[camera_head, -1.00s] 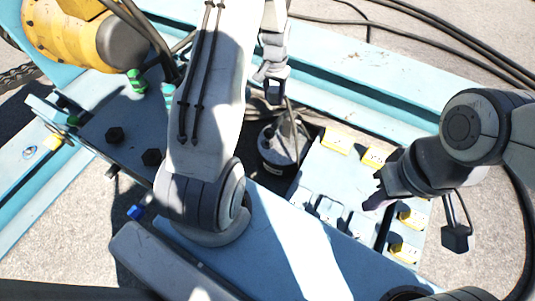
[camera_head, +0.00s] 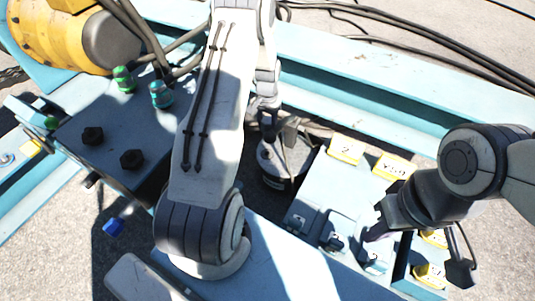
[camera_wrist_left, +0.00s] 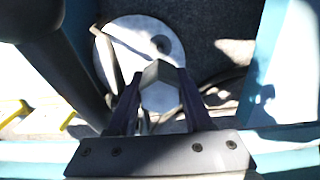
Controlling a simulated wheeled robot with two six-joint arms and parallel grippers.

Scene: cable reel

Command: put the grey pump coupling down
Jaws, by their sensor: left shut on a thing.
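The grey pump coupling shows in the left wrist view as a pale hexagonal piece (camera_wrist_left: 161,88) between the fingers. My left gripper (camera_wrist_left: 158,95) is shut on it. In the head view the left gripper (camera_head: 267,122) is just above or at a round, dark-sided drum with a grey top (camera_head: 283,165). The drum's pale round top also shows behind the coupling in the left wrist view (camera_wrist_left: 135,42). I cannot tell whether the coupling touches anything below. My right gripper (camera_head: 373,222) hangs over the panel at the right, its finger gap unclear.
A panel with yellow-tagged blocks (camera_head: 346,149) lies right of the drum. Blue frame beams (camera_head: 375,85) run behind. A blue piece (camera_head: 113,227) lies on the ground.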

